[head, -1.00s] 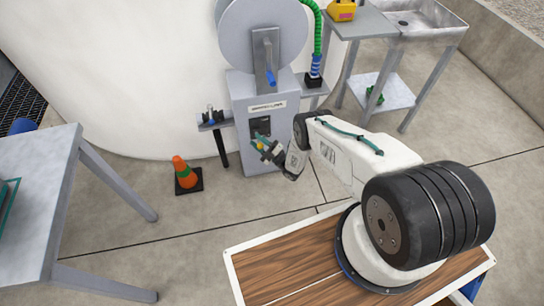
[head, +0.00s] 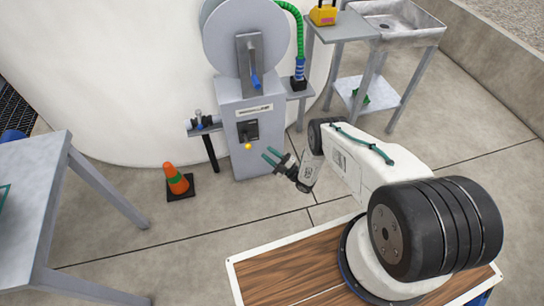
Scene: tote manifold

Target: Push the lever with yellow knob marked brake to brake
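The lever's yellow knob (head: 248,146) shows at the lower edge of a dark lever plate (head: 247,131) on the front of a grey cabinet (head: 262,160). The lever's arm is too small to make out clearly, and I cannot read any brake marking. My gripper (head: 267,154) is to the right of the knob in the picture, apart from it. Its two teal fingers point left toward the cabinet, with a gap between them and nothing held.
A large disc (head: 228,38) with a blue-handled crank (head: 255,80) sits atop the cabinet. An orange cone (head: 176,181) stands on the floor. A grey table (head: 30,190) is at left, a sink (head: 400,22) at right.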

